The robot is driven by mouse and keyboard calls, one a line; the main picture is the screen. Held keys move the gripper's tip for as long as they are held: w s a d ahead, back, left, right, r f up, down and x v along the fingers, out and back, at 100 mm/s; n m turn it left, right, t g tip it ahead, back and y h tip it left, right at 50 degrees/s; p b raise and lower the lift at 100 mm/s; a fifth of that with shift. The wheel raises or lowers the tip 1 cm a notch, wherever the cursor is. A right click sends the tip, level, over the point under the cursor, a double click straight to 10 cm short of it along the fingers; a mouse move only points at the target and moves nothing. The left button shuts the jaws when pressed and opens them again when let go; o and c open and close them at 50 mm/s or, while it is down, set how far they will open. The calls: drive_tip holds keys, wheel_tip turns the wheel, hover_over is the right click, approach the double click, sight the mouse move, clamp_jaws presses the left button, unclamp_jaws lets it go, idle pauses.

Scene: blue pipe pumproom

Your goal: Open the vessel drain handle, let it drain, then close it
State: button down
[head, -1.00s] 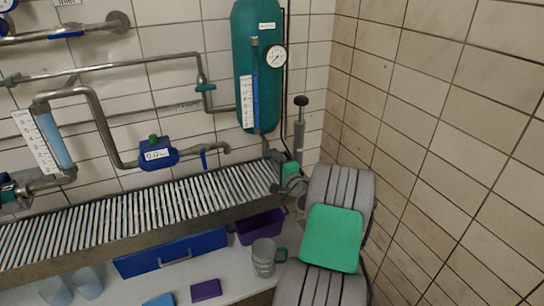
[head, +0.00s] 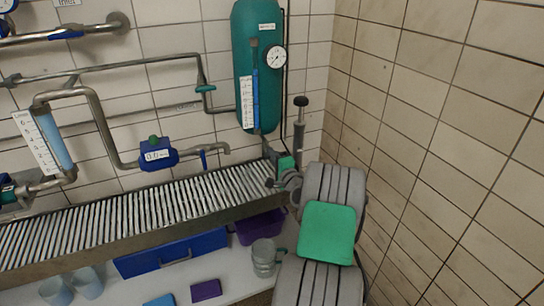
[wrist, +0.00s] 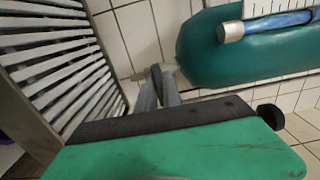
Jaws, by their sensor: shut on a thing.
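The vessel is a teal tank (head: 258,105) on the back wall at the corner. It also shows in the wrist view (wrist: 265,62) at the upper right. A blue level tube (head: 256,92) with a white scale runs down its front. My gripper (wrist: 158,88) is at the pipe under the vessel's bottom, above the right end of the slatted drain. Its fingers are close together and shut on the drain handle, which is mostly hidden by them. In the head view my gripper (head: 268,153) is partly hidden behind my own wrist.
The slatted drain (head: 130,213) runs along the wall. Below are a purple bin (head: 260,228), a clear jug (head: 264,257), a blue toolbox (head: 170,252) and cups. A black-knobbed post (head: 300,103) stands right of the vessel. The tiled side wall (head: 440,130) is close on the right.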

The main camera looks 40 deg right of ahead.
drive_tip(key=shift+f+n+b, duration=0.15)
drive_tip(key=shift+n+b, duration=0.15)
drive_tip(key=shift+b, duration=0.25)
drive_tip(key=n+b, duration=0.1)
drive_tip(key=b, duration=0.1)
drive_tip(key=shift+f+n+b, duration=0.15)
drive_tip(key=shift+n+b, duration=0.15)
drive_tip(key=n+b, duration=0.2)
drive_tip(key=b, duration=0.1)
drive_tip(key=shift+f+n+b, duration=0.1)
drive_tip(key=shift+n+b, duration=0.2)
drive_tip(key=shift+b, duration=0.05)
drive_tip(key=n+b, duration=0.4)
drive_tip(key=b, duration=0.2)
drive_tip(key=shift+n+b, duration=0.3)
drive_tip(key=shift+b, duration=0.05)
drive_tip(key=n+b, duration=0.3)
drive_tip(key=b, duration=0.2)
drive_tip(key=shift+n, duration=0.3)
drive_tip(key=n+b, duration=0.3)
drive_tip(key=b, duration=0.1)
drive_tip(key=shift+r+n+b, duration=0.3)
drive_tip(key=shift+n+b, duration=0.8)
drive_tip(key=shift+b, duration=0.3)
